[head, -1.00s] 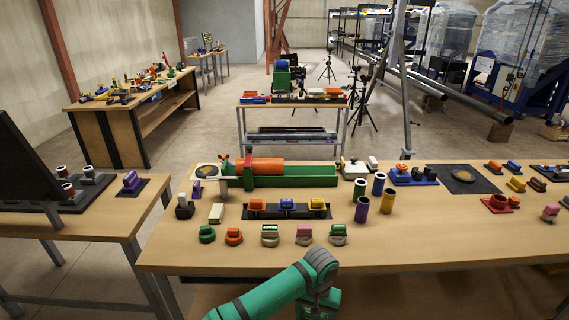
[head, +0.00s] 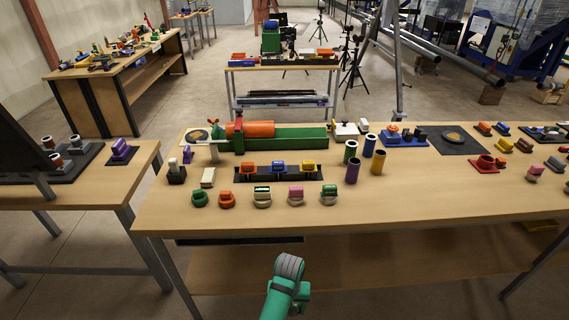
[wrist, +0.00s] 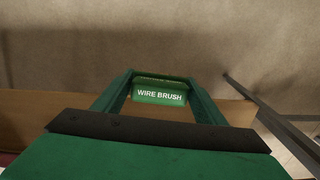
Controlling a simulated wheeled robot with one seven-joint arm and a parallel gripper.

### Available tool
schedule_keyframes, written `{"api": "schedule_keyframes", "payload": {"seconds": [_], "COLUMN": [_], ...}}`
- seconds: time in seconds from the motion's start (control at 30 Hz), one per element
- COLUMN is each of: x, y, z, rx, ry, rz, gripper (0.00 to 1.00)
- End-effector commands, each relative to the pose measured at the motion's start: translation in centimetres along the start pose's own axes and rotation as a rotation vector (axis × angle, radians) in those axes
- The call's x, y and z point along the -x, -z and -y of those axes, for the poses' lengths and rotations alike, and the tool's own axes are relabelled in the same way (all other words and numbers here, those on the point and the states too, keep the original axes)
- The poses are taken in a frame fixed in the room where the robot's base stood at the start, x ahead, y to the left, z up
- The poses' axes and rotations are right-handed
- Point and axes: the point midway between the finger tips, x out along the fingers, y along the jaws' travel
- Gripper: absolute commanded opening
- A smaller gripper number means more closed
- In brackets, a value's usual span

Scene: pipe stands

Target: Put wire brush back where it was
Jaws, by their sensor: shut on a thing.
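The wire brush (wrist: 160,97) shows in the wrist view as a green block with a white "WIRE BRUSH" label. My gripper (wrist: 160,80) is shut on it, with a green finger at each side. Brown floor lies behind the brush.
The wooden workbench (head: 420,205) bears a black rack (head: 250,175) with orange, blue and yellow blocks, and a front row of small coloured pieces (head: 262,197). Upright tubes (head: 352,170) stand to the right. A side table (head: 80,205) stands at left. Bare benchtop lies front right.

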Motion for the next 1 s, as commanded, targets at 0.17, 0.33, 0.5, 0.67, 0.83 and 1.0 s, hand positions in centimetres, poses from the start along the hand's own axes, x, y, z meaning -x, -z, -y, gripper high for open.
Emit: {"api": "schedule_keyframes", "payload": {"seconds": [0.17,0.33,0.5,0.67,0.83,1.0], "x": [-1.7,-2.2,-2.3,-2.4,-5.3,-11.6], "y": [-1.9,-2.7,-2.8,-2.8,-3.2,-4.6], "z": [0.8,1.2,1.3,1.3,1.1,1.0], "rx": [0.036,0.05,0.052,0.051,0.059,0.062], "ry": [-0.003,-0.001,0.0,0.0,-0.007,-0.01], "rz": [0.0,-0.001,-0.002,-0.002,0.001,0.0], "gripper": [0.04,0.04,0.04,0.04,0.04,0.04]}}
